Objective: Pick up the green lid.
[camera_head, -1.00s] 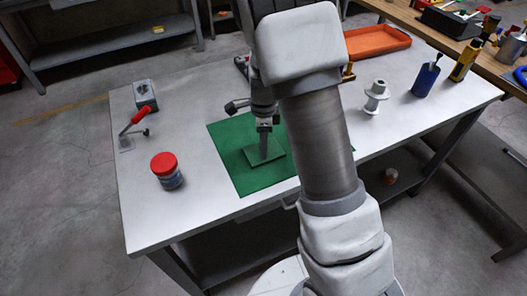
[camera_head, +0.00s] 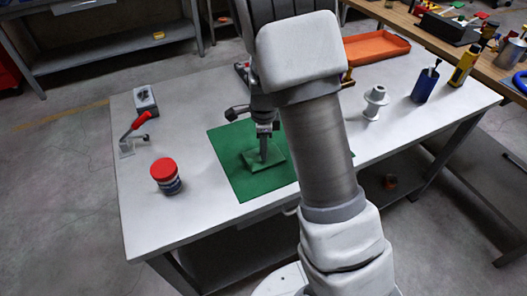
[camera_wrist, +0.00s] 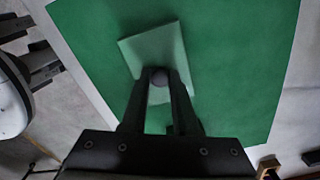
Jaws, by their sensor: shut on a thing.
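The green lid (camera_head: 276,156) is a square plate over the green mat (camera_head: 228,160) on the white table. In the wrist view the lid (camera_wrist: 150,48) shows beyond my fingers, with a dark round knob (camera_wrist: 160,78) at its middle. My gripper (camera_head: 263,159) points down at the lid's middle. In the wrist view my gripper (camera_wrist: 160,84) has its fingertips closed on both sides of the knob. The fingers hide part of the lid. I cannot tell for sure whether the lid is clear of the mat.
A red-capped jar (camera_head: 165,175) and a red-handled clamp (camera_head: 135,127) stand left of the mat. A grey box (camera_head: 145,98) is behind them. A white spool (camera_head: 375,102), a blue bottle (camera_head: 425,84) and an orange tray (camera_head: 376,48) are to the right.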

